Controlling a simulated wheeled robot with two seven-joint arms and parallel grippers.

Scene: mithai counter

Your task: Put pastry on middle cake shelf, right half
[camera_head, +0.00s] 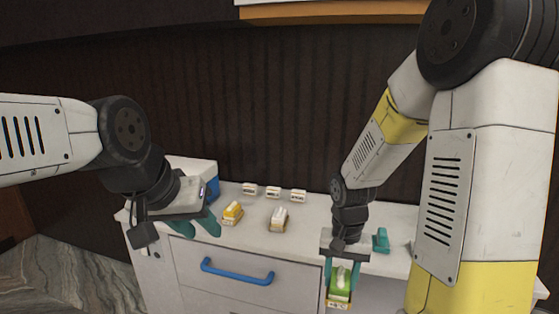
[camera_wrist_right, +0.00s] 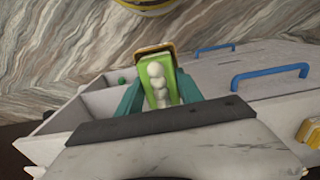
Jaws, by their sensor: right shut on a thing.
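My right gripper (camera_head: 341,277) is shut on a pastry (camera_head: 340,284) in a green wrapper or box, low at the front edge of the counter. The right wrist view also shows the green pastry (camera_wrist_right: 158,84) with a row of pale round pieces, held between the teal fingers. My left gripper (camera_head: 197,227) has two teal fingers spread apart and is empty, above the counter's left part. A yellow-boxed pastry (camera_head: 232,212) and a white-topped pastry (camera_head: 279,218) stand on the counter between the grippers. I cannot make out a cake shelf clearly.
The white counter (camera_head: 255,234) has a drawer with a blue handle (camera_head: 237,272). Several small white label cards, one here (camera_head: 273,192), stand along its back. A teal item (camera_head: 381,240) lies right of my right gripper.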

